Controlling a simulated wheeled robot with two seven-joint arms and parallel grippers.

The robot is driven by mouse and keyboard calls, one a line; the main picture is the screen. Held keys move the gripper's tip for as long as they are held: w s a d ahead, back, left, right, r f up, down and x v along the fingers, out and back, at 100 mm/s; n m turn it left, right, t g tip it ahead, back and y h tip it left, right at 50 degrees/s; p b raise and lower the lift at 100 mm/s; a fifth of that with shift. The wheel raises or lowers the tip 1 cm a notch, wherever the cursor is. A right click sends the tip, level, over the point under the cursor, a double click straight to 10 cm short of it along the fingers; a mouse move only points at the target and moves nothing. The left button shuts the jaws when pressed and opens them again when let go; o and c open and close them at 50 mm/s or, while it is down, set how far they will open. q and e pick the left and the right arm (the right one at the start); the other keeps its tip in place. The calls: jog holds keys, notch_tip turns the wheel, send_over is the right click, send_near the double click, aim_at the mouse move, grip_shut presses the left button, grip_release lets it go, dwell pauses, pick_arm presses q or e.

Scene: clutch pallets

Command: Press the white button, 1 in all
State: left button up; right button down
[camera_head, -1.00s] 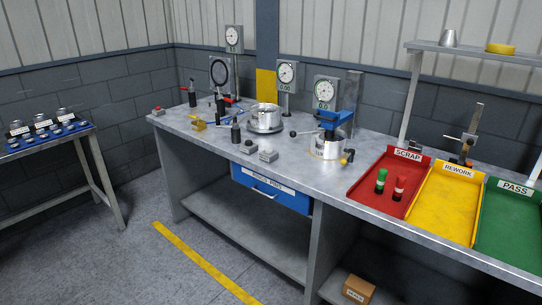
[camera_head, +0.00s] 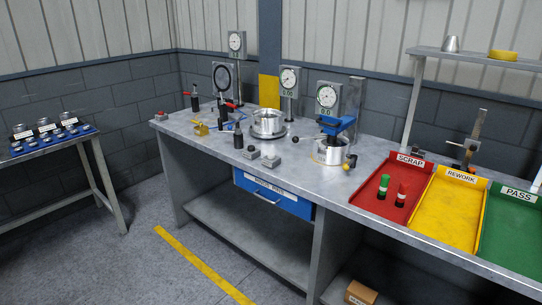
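Two small grey button boxes lie side by side near the front edge of the workbench, above the blue drawer. The right box (camera_head: 271,160) has a pale top that may be the white button, but it is too small to be sure. The left box (camera_head: 250,152) carries a dark button. A third box with a red button (camera_head: 161,116) sits at the bench's far left corner. Neither of my grippers is in view.
The workbench (camera_head: 350,187) holds dial gauges (camera_head: 328,97), a metal ring fixture (camera_head: 268,124), a blue clamp (camera_head: 335,125) over a metal cup, and red (camera_head: 371,205), yellow (camera_head: 440,225) and green trays (camera_head: 505,240) at right. Floor is free in front.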

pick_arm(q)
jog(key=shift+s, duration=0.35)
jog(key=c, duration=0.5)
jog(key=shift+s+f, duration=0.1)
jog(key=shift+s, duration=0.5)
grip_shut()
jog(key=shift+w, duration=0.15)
